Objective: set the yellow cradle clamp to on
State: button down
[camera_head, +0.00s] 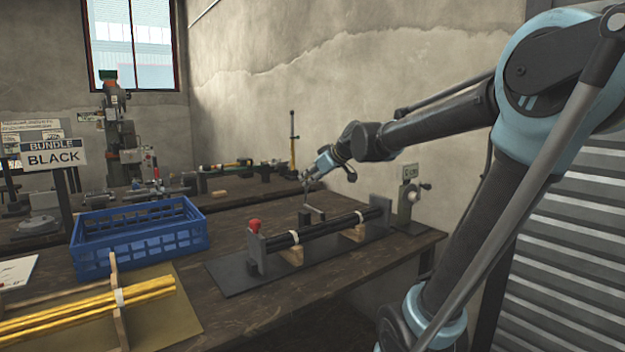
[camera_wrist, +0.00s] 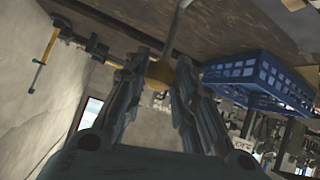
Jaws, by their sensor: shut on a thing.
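My gripper (camera_head: 312,173) is above the bench behind the black bundle. In the wrist view its fingers (camera_wrist: 160,75) close around a tan, rounded piece, with a thin grey rod (camera_wrist: 178,28) running out from it. Yellow rods (camera_head: 90,310) lie in a front cradle at lower left; no clamp lever shows there.
A black bundle (camera_head: 325,231) lies in a cradle with a red knob (camera_head: 254,225). A blue crate (camera_head: 138,240) stands left of it, near a BUNDLE BLACK sign (camera_head: 53,155). A grey device (camera_head: 408,200) stands by the wall at right. Bare bench shows in front.

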jog(key=shift+d+f, duration=0.15)
jog(key=shift+d, duration=0.05)
jog(key=c, duration=1.3)
grip_release()
jog(key=shift+s, duration=0.1)
jog(key=v, duration=1.1)
jog(key=shift+d+r, duration=0.25)
jog(key=shift+r, duration=0.05)
jog(key=shift+s, duration=0.15)
